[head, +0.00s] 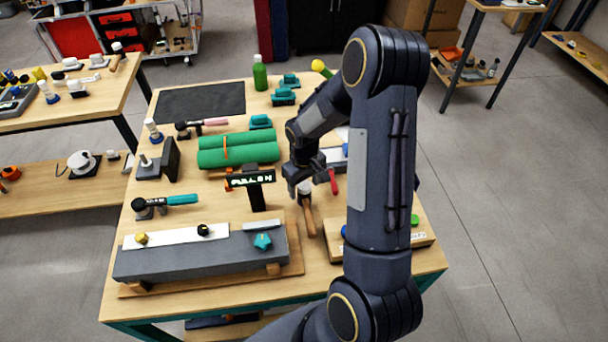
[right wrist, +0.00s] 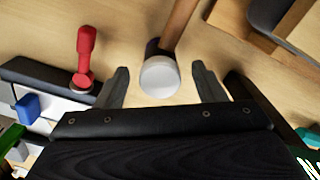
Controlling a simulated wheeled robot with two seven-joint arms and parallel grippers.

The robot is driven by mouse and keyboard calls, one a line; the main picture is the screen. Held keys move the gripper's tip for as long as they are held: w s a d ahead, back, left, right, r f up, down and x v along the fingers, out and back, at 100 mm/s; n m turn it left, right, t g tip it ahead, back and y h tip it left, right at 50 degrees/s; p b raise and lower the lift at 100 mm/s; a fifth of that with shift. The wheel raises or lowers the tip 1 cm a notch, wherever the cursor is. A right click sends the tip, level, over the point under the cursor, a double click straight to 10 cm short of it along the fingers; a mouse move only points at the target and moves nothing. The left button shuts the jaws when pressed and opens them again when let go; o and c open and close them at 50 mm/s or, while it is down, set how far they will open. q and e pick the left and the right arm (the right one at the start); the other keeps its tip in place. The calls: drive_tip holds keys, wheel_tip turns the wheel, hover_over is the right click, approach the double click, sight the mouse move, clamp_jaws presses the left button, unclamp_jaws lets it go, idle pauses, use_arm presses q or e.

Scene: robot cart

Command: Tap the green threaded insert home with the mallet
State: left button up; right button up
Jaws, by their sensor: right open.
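The mallet lies on the table in the head view, its wooden handle (head: 309,220) pointing toward the front edge. Its pale head (head: 304,188) is just below my right gripper (head: 303,180). In the right wrist view the round white mallet face (right wrist: 159,78) lies between the two spread fingers of my right gripper (right wrist: 160,70), with the handle (right wrist: 180,22) running up. The gripper is open and not closed on it. A small green piece, perhaps the insert (head: 415,220), sits on a wooden block (head: 420,238) at the right, partly hidden by my right arm. My left gripper is out of view.
A red-handled tool (head: 333,181) stands close right of the gripper; it shows in the right wrist view (right wrist: 86,45). A black stand with a lit display (head: 257,196) is close left. A long grey slab (head: 205,262) fills the table's front left. Green rolls (head: 238,149) lie behind.

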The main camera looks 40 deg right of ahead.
drive_tip(key=shift+f, duration=1.15)
drive_tip(key=c, duration=1.1)
drive_tip(key=o, duration=0.7)
drive_tip(key=shift+o, duration=0.2)
drive_tip(key=shift+r, duration=0.15)
drive_tip(key=shift+r+p, duration=0.55)
drive_tip(key=shift+r, duration=0.2)
drive_tip(key=shift+c, duration=0.3)
